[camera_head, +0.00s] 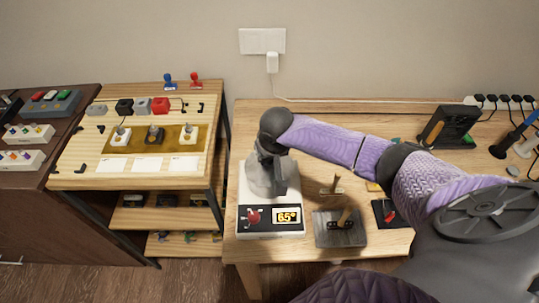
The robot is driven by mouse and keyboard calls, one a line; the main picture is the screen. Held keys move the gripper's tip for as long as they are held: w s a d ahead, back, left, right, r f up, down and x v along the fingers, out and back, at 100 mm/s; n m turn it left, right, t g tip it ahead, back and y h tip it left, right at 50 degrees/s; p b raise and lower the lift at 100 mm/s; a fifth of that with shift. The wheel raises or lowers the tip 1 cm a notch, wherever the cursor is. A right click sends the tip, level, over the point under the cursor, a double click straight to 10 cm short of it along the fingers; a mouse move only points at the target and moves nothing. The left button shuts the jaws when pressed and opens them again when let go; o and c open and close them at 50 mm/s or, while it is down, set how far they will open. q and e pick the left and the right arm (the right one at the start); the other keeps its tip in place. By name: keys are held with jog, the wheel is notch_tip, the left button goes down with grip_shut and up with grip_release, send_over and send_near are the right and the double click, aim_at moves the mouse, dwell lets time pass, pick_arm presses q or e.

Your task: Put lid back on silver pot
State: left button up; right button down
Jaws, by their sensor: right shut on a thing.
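My right gripper (279,186) points down over the back part of a white device (270,226). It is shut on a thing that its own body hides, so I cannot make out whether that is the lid. The device has a red knob and a lit display reading about 6.5. I cannot tell a silver pot for certain. If it stands on the device, my gripper and wrist cover it. My left gripper is not in view.
A dark block with an upright wooden piece (341,230) stands right of the device. A black stand (447,127) and cables are at the back right. On the left, a wooden shelf (75,172) holds small boxes and switches. The table's front edge is close to the device.

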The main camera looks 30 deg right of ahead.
dwell(0.4)
grip_release()
dwell(0.4)
